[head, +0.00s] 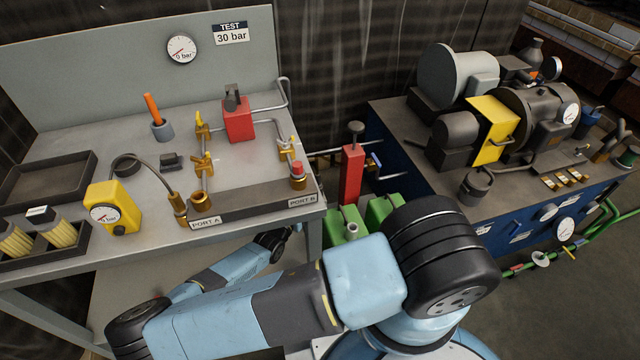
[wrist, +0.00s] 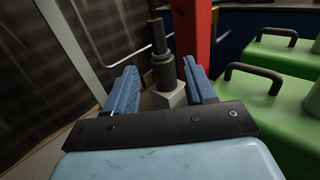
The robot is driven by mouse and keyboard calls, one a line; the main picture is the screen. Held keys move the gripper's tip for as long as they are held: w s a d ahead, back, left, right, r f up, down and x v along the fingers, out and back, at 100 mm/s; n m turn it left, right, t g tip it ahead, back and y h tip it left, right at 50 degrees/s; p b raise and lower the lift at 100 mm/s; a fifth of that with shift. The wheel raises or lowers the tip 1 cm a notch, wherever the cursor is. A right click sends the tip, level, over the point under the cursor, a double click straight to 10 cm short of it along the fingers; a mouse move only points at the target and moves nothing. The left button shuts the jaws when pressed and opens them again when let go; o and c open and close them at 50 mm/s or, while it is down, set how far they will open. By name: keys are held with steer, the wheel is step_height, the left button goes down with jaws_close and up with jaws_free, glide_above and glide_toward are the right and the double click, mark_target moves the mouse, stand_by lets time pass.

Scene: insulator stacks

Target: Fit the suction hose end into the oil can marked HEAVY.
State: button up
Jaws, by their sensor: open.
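In the wrist view my gripper (wrist: 160,88) is open, with its two blue fingers apart. A dark grey stepped cylinder with a thin upright rod (wrist: 162,68), probably the suction hose end, stands upright between and just beyond the fingers. It rises from a pale grey block (wrist: 170,98). I cannot tell whether the fingers touch it. Green oil cans with black handles stand to the right, a nearer one (wrist: 240,105) and a farther one (wrist: 290,58). In the head view green cans (head: 380,208) show beside the bench, partly hidden by my arm. No HEAVY marking is readable.
A red post (wrist: 190,35) stands close behind the cylinder; it also shows in the head view (head: 351,175). The grey test bench (head: 130,262) is at left, its leg near my gripper. A blue machine cabinet (head: 520,225) stands at right.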

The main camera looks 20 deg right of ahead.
steer(key=shift+x, duration=5.75)
steer(key=shift+r, duration=0.2)
jaws_close()
